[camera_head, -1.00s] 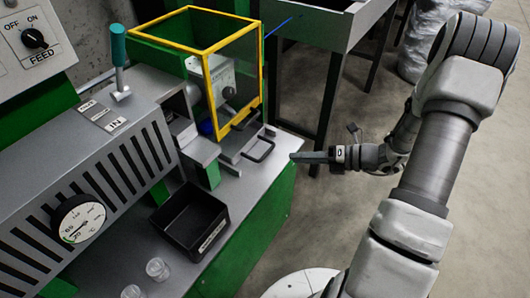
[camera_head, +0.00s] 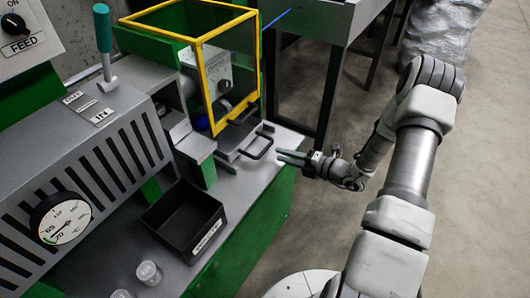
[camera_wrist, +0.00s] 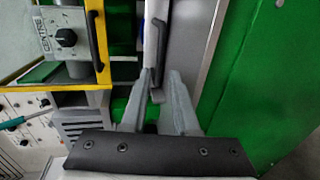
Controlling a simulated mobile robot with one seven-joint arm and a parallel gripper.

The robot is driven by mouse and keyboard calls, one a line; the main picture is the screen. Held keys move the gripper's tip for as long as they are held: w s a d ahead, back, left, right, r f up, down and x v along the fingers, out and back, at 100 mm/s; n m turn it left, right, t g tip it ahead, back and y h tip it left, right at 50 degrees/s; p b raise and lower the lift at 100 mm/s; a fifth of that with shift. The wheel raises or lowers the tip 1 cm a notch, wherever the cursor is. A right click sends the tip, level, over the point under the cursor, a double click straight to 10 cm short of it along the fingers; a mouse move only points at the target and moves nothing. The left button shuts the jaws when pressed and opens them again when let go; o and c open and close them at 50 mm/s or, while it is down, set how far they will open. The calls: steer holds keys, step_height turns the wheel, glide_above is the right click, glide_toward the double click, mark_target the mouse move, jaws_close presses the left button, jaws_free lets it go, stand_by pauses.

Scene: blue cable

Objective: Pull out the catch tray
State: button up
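The catch tray (camera_head: 232,143) is a flat grey piece low in the machine under the yellow-framed guard, with a black bar handle (camera_head: 260,147) at its front. My gripper (camera_head: 279,156) is open and empty, its fingertips just right of that handle. In the wrist view my two fingers (camera_wrist: 161,73) are spread, and a dark bar that looks like the tray handle (camera_wrist: 158,92) shows between them. I cannot tell whether the fingers touch it. The tray looks pushed in; its inside is hidden.
The guard (camera_head: 207,85) has its own black handle (camera_wrist: 98,40) above the tray. A black bin (camera_head: 180,222) and clear cups (camera_head: 149,273) stand on the green machine's grey top. Floor right of the machine is open.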

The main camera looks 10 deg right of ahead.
mark_target(265, 149)
steer(key=b+x, duration=0.1)
steer(key=x, duration=0.6)
steer(key=shift+w+a, duration=0.2)
jaws_close()
stand_by(1.1)
